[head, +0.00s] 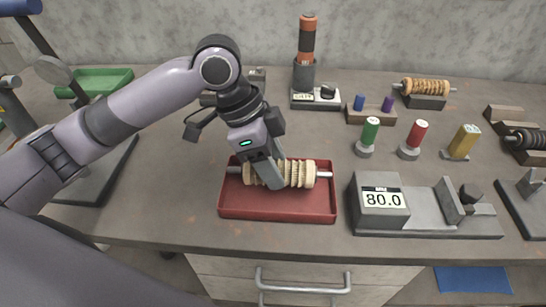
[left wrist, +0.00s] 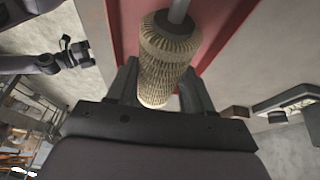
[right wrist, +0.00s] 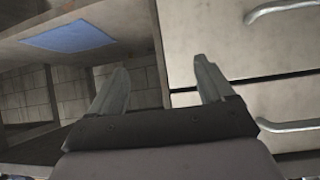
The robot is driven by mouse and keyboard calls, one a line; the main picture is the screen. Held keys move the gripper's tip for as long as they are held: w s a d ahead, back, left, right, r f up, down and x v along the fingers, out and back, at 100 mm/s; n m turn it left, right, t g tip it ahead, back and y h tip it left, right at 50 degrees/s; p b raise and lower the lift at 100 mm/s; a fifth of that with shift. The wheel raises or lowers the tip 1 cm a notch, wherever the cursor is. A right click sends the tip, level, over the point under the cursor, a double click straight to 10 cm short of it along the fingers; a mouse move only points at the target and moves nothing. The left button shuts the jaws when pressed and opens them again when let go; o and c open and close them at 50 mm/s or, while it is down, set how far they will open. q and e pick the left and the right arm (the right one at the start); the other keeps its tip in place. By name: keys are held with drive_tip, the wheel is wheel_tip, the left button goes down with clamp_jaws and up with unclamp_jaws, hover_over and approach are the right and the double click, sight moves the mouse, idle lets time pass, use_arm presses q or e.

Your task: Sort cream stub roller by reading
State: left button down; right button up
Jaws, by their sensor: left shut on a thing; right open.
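The cream stub roller (head: 300,174) has a ribbed cream body on a grey metal shaft. It lies crosswise at the red tray (head: 278,209), and its shaft ends reach near the tray's side walls. My left gripper (head: 267,177) is shut on the roller from above, around its body. In the left wrist view the roller (left wrist: 165,60) sits between the two fingers (left wrist: 160,90). A grey gauge (head: 380,217) to the right of the tray reads 80.0. My right gripper (right wrist: 165,90) is open and empty in the right wrist view, facing the drawer fronts.
A green tray (head: 100,82) is at the back left. A tan roller (head: 427,88) rests on a stand at the back right, and a dark roller (head: 528,139) at far right. Green (head: 370,131), red (head: 416,134) and yellow (head: 463,141) pieces stand behind the gauge. Drawers (head: 300,275) are below.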

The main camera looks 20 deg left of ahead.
use_arm(q)
drive_tip(key=shift+p, duration=0.65)
idle(0.5)
drive_tip(key=shift+f, duration=1.3)
idle(1.4)
drive_tip(key=shift+c, duration=1.8)
unclamp_jaws()
drive_tip(key=shift+f, duration=0.1)
